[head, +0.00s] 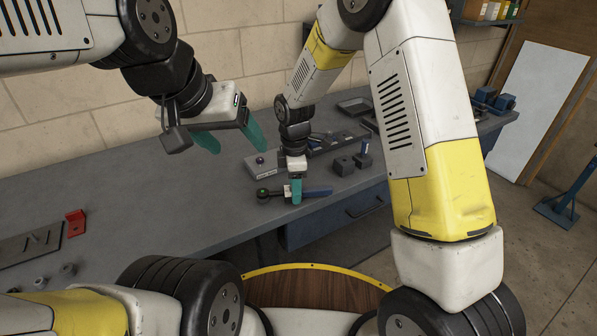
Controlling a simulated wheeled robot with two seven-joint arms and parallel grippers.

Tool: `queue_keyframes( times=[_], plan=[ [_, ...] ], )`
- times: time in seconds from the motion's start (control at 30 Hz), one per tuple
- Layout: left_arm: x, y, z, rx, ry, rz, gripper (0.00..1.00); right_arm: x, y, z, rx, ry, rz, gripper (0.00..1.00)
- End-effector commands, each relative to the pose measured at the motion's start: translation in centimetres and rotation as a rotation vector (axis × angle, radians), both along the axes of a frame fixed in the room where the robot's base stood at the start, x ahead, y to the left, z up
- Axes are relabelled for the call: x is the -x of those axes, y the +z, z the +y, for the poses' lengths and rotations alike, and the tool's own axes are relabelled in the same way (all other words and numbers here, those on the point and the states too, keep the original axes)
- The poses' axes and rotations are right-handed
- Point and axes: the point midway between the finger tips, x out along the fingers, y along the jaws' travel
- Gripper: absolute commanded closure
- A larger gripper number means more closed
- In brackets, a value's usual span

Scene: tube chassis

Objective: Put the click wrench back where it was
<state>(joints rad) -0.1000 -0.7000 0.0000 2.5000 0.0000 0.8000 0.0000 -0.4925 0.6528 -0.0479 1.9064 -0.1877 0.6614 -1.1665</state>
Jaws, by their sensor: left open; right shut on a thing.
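The click wrench (318,191) has a blue handle pointing right and a dark shaft running left to a dark head with an olive round part. My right gripper (296,191), with teal fingers pointing down, is shut on it around its middle. The wrench lies level, at or just above the front part of the bench top; I cannot tell whether it touches. The fingers hide part of the shaft. My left gripper (231,139) is open and empty, up in the air over the bench, left of the wrench.
A red bracket (75,223) and a metal plate lie far left. The bench between is clear.

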Motion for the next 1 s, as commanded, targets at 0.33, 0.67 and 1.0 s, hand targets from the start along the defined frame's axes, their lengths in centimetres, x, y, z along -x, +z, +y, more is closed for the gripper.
queue_keyframes(
  times=[0.33,0.67,1.0],
  plan=[
    [0.0,0.0,0.0,0.000,0.000,0.000,0.30,0.0,-0.7,0.0,0.000,0.000,0.000,1.00],
    [0.0,0.0,0.0,0.000,0.000,0.000,0.30,0.0,-1.0,0.0,0.000,0.000,0.000,0.32],
    [0.0,0.0,0.0,0.000,0.000,0.000,0.30,0.0,-1.0,0.0,0.000,0.000,0.001,0.26]
  ],
)
